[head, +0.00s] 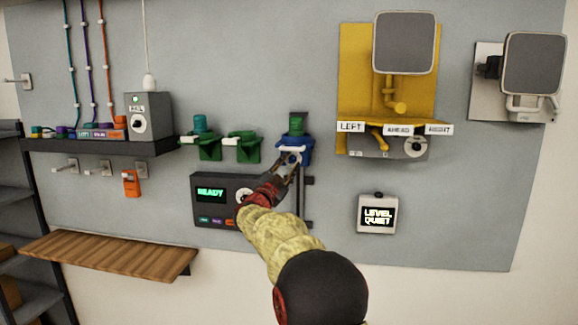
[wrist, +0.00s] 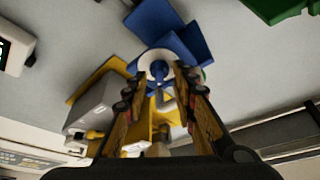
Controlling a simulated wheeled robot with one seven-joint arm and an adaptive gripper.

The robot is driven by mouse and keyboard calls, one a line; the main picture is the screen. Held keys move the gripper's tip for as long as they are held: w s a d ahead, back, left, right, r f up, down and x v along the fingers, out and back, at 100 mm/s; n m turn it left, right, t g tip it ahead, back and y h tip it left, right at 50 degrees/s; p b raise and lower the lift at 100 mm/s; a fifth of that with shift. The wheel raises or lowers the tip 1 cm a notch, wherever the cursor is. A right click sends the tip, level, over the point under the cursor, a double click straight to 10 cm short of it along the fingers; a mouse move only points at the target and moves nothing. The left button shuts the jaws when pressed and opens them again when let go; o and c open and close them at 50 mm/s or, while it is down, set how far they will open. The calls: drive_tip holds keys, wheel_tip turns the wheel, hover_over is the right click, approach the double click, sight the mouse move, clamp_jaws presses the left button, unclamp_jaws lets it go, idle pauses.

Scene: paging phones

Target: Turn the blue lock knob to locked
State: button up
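The blue lock knob (wrist: 158,70) shows in the wrist view as a blue centre in a pale round ring, with a narrow lever pointing down toward my gripper. It sits on a blue bracket (wrist: 165,22), which the head view shows on the wall panel (head: 294,140) under a green piece. My gripper (wrist: 160,86) has its fingers apart, one on each side of the knob, with gaps visible. In the head view my gripper (head: 291,160) reaches up to the bracket's front and partly covers the knob. Whether a finger touches it I cannot tell.
Two green brackets (head: 242,147) are left of the blue one. A dark box reading READY (head: 212,195) is below left. A yellow panel (head: 352,75) with LEFT, AHEAD and RIGHT labels is to the right. A LEVEL QUIET display (head: 377,214) is below it.

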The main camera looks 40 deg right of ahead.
drive_tip(key=shift+a, duration=0.1)
drive_tip(key=v, duration=1.2)
drive_tip(key=shift+f, duration=0.1)
